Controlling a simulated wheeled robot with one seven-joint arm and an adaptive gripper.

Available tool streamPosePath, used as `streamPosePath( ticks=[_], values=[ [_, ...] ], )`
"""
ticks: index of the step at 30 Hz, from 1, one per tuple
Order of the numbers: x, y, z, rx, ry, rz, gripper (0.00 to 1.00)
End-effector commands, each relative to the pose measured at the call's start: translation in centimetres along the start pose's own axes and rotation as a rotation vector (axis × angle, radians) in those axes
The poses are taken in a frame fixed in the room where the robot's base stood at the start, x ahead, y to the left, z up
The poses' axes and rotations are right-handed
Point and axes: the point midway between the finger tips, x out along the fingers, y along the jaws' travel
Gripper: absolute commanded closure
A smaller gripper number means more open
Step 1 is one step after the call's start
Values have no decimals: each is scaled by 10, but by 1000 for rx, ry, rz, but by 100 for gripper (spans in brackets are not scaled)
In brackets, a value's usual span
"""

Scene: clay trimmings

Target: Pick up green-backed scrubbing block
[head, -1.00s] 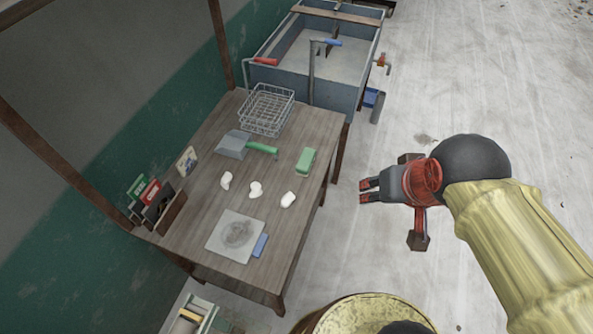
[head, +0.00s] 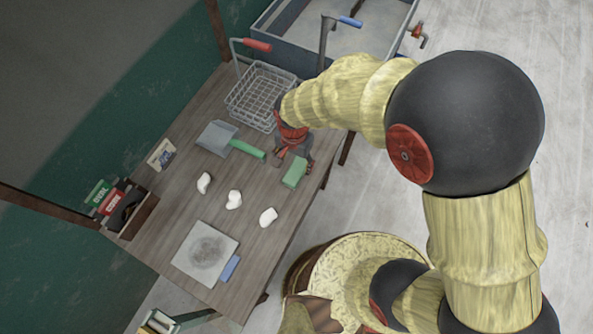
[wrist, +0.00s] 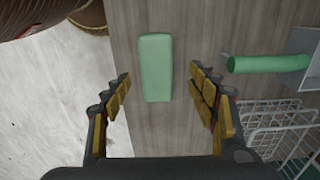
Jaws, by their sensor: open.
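The green-backed scrubbing block (head: 294,173) lies on the wooden table near its right edge, green side up. In the wrist view the block (wrist: 156,66) appears as an upright green rectangle, lying between and beyond the finger lines. My gripper (head: 288,158) is beside the block at its far end, partly hidden by its own wrist. In the wrist view my gripper (wrist: 162,97) has its two fingers spread wide, with clear space on either side of the block. It is open and empty. Whether the fingertips are level with the block cannot be told.
A dustpan with a green handle (head: 247,149) lies left of my gripper. A wire basket (head: 258,97) stands behind, near the sink (head: 293,22). White clay lumps (head: 234,200), a grey board (head: 190,257) and a blue block (head: 230,267) lie nearer. The table edge (wrist: 112,40) is close to the block.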

Motion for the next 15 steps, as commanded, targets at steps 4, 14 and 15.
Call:
streamPosePath(
  ticks=[4, 14, 15],
  values=[
    [11, 2, -2, 1, 1, -1, 41],
    [52, 5, -3, 0, 1, -2, 41],
    [52, 5, -3, 0, 2, -2, 41]
  ],
)
